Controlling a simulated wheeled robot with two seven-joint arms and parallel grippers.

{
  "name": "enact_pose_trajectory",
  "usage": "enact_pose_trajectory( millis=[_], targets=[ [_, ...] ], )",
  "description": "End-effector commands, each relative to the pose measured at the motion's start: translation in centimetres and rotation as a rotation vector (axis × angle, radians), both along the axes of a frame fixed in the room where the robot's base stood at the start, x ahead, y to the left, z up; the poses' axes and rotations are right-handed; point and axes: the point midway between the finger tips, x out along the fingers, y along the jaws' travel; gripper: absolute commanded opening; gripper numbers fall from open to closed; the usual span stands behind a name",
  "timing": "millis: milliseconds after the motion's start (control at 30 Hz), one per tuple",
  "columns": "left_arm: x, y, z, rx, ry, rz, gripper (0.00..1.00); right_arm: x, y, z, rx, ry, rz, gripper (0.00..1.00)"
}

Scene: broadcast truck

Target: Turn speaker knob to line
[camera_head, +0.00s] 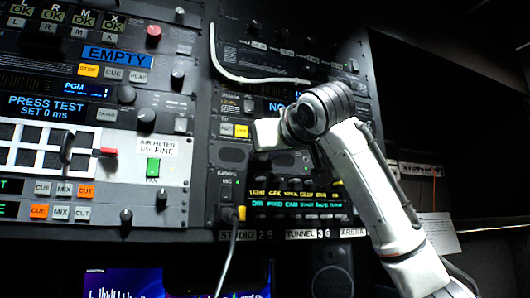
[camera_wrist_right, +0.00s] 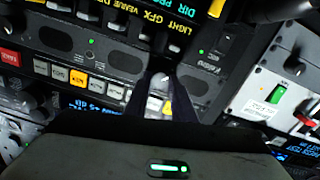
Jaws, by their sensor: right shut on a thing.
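My right arm comes in from the right in the head view. Its gripper (camera_head: 262,134) is at the black intercom panel (camera_head: 214,160), in front of the speaker grilles (camera_head: 233,155). In the right wrist view the dark fingers of the right gripper (camera_wrist_right: 161,86) are closed on a small pale knob (camera_wrist_right: 160,79), the speaker knob, between the two speaker grilles (camera_wrist_right: 123,58). The fingers cover most of the knob, so I cannot tell where it points. Its line marking cannot be read. In the head view the gripper hides the knob. My left gripper is not in view.
A row of lit buttons (camera_wrist_right: 77,78) runs beside the fingers. A cable (camera_head: 232,255) hangs from a yellow plug (camera_head: 238,213) below. A white cable (camera_head: 218,60) loops above. A grey switcher panel (camera_head: 172,188) with knobs and a red lever (camera_head: 108,152) stands left.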

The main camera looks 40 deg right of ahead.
Motion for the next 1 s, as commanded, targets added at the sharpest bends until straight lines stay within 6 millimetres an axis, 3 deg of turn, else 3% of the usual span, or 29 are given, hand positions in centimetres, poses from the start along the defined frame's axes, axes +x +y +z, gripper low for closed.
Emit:
enact_pose_trajectory(
  millis=[367,1000],
  targets=[
    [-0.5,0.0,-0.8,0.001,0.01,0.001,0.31,0.0,0.1,-0.1,0.105,-0.024,0.001,0.0],
    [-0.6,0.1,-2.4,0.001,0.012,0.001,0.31,0.0,-0.1,-0.1,0.663,-0.156,0.002,0.0]
  ],
)
